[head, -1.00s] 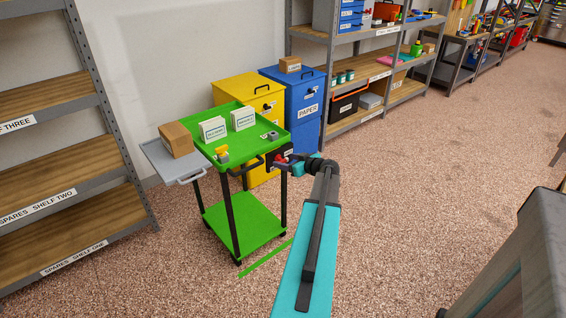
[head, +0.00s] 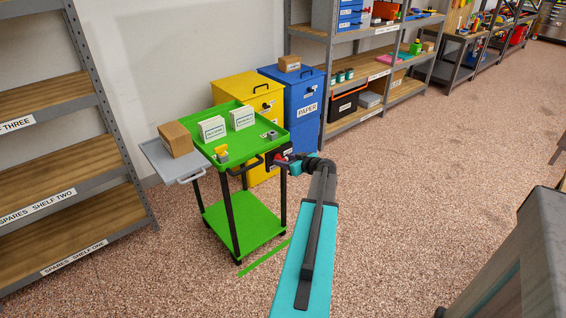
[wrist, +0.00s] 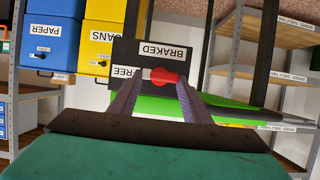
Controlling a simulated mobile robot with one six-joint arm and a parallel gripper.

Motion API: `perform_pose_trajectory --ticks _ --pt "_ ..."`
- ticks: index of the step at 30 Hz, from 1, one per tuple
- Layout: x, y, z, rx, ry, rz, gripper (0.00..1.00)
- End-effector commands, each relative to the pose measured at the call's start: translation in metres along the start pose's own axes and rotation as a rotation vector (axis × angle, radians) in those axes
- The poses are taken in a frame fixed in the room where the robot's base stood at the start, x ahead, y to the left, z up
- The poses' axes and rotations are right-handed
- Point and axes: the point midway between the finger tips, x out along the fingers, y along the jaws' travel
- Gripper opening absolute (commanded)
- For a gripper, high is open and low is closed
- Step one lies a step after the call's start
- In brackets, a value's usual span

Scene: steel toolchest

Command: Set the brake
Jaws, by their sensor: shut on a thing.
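The green cart (head: 243,231) stands left of centre in the head view. A black brake plate (head: 272,160) is at its right end. In the wrist view the plate (wrist: 192,76) carries an upside-down BRAKED label (wrist: 162,50) and a FREE label (wrist: 123,71), partly hidden by a finger. The red brake lever knob (wrist: 164,78) lies in front of the plate, beside the FREE label. My gripper (wrist: 160,82) is shut on this knob. In the head view my gripper (head: 284,160) is small, and the lever's exact angle cannot be told.
A grey side shelf (head: 165,165) with a cardboard box (head: 175,139) sticks out left of the cart. Yellow (head: 232,92) and blue (head: 300,100) bins stand behind it. Shelving (head: 75,170) is at left.

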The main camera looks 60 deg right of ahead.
Motion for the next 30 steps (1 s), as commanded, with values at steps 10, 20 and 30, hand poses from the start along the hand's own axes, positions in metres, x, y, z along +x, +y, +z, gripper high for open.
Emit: perform_pose_trajectory --ticks 10,20,30 --pt "0.006 -0.001 0.0 0.08 0.001 -0.051 0.21" --pt "0.007 0.004 0.003 0.285 -0.001 -0.133 0.21" --pt "0.007 0.009 0.005 0.579 -0.005 -0.255 0.21"
